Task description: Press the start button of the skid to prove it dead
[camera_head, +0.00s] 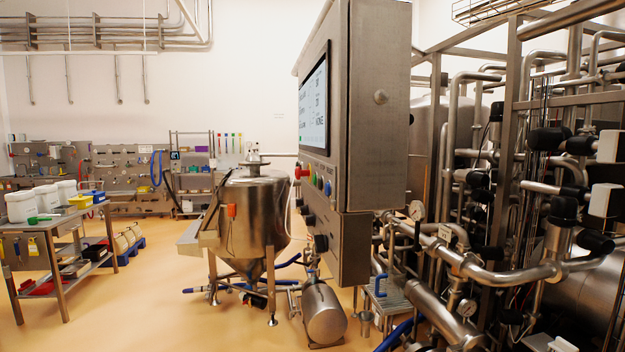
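The skid's control cabinet (372,120) is a tall grey steel box in the middle of the view, seen at a steep angle. Its front faces left and carries a lit screen (314,105). Below the screen is a row of small coloured buttons (320,181), with a larger red knob (301,172) at its left end. Darker knobs sit lower on the front. The angle and small size hide the button labels, so I cannot tell which one is the start button. My gripper is not in view.
A steel hopper (252,215) on legs stands left of the cabinet, with a pump (324,312) on the floor below. Dense pipework (520,190) fills the right side. A steel cart (60,245) with white tubs stands at far left. The floor (150,310) between cart and hopper is clear.

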